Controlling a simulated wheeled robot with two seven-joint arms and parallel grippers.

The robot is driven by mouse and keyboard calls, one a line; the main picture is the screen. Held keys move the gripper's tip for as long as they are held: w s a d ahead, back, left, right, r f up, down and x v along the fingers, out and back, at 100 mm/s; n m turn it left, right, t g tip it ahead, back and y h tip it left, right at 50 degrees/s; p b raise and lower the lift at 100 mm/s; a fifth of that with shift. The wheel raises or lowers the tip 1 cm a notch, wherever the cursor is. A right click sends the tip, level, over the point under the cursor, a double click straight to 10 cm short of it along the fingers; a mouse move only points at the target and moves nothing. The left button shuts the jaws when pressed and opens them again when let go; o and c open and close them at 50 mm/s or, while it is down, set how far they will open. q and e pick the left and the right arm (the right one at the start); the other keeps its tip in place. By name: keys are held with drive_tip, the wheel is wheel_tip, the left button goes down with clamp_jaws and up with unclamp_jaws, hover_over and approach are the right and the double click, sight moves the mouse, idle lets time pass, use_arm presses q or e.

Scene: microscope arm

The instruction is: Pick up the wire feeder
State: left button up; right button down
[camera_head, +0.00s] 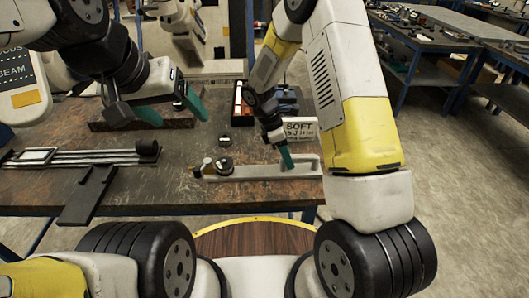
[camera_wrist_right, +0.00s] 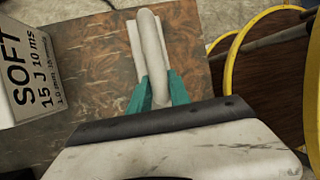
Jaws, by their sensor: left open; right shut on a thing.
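In the head view a long light-grey piece with small dark and pale round parts at its left end, which I take for the wire feeder (camera_head: 245,174), lies along the front of the workbench. My right gripper (camera_head: 287,160) is at its right part, fingers down. In the right wrist view, the teal fingers of the right gripper (camera_wrist_right: 160,92) are shut on a rounded grey bar (camera_wrist_right: 149,45), one on each side. The bar seems to be part of the wire feeder; lift cannot be judged. My left gripper (camera_head: 172,108) is open and empty above the bench's back left.
The dark workbench (camera_head: 180,190) carries a rail fixture (camera_head: 80,157) at left. A white sign reading SOFT (camera_head: 299,131) stands just behind the right gripper; it also shows in the wrist view (camera_wrist_right: 30,65). A small rack (camera_head: 243,103) stands at the back. Other benches (camera_head: 430,45) stand right.

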drive_tip(key=shift+r, duration=0.15)
idle(0.4)
drive_tip(key=shift+r, duration=1.75)
drive_tip(key=s+a+r, duration=0.1)
drive_tip(key=s+a, duration=0.2)
drive_tip(key=s, duration=1.2)
drive_tip(key=shift+s+a, duration=0.15)
drive_tip(key=shift+s, duration=0.2)
drive_tip(key=shift+r, duration=0.1)
drive_tip(key=shift+w, duration=0.1)
drive_tip(key=shift+w+d+f, duration=0.55)
drive_tip(key=shift+w+f, duration=0.05)
drive_tip(key=shift+w, duration=2.05)
drive_tip(key=shift+w+d+f, duration=0.5)
drive_tip(key=shift+w+f, duration=0.1)
drive_tip(key=shift+w, duration=2)
drive_tip(key=shift+w+d+f, duration=0.55)
drive_tip(key=shift+w+f, duration=0.05)
drive_tip(key=shift+w, duration=2.05)
drive_tip(key=shift+f, duration=0.3)
